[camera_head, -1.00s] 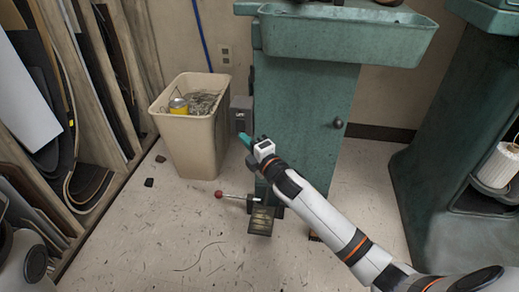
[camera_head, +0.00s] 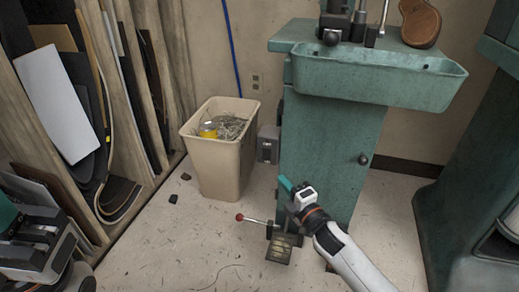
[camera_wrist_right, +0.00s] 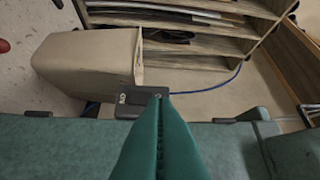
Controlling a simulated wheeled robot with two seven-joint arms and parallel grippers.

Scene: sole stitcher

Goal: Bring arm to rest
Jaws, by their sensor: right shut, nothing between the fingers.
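My right arm (camera_head: 350,258) comes in from the lower right in the head view. Its gripper (camera_head: 286,184) has teal fingers and is in front of the green machine cabinet (camera_head: 335,150), below and right of the grey switch box (camera_head: 268,145). In the right wrist view the teal fingers (camera_wrist_right: 160,103) are pressed together and empty, with the switch box (camera_wrist_right: 138,102) beyond their tips. Part of my left arm, with a teal piece (camera_head: 6,212), shows at the lower left edge; its finger opening cannot be made out.
A beige bin (camera_head: 218,165) with scraps and a yellow can stands left of the cabinet. A red-knobbed lever (camera_head: 240,217) and a pedal (camera_head: 280,248) are low at the cabinet's front. A rack of sheets (camera_head: 65,100) lines the left. Floor between is mostly clear.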

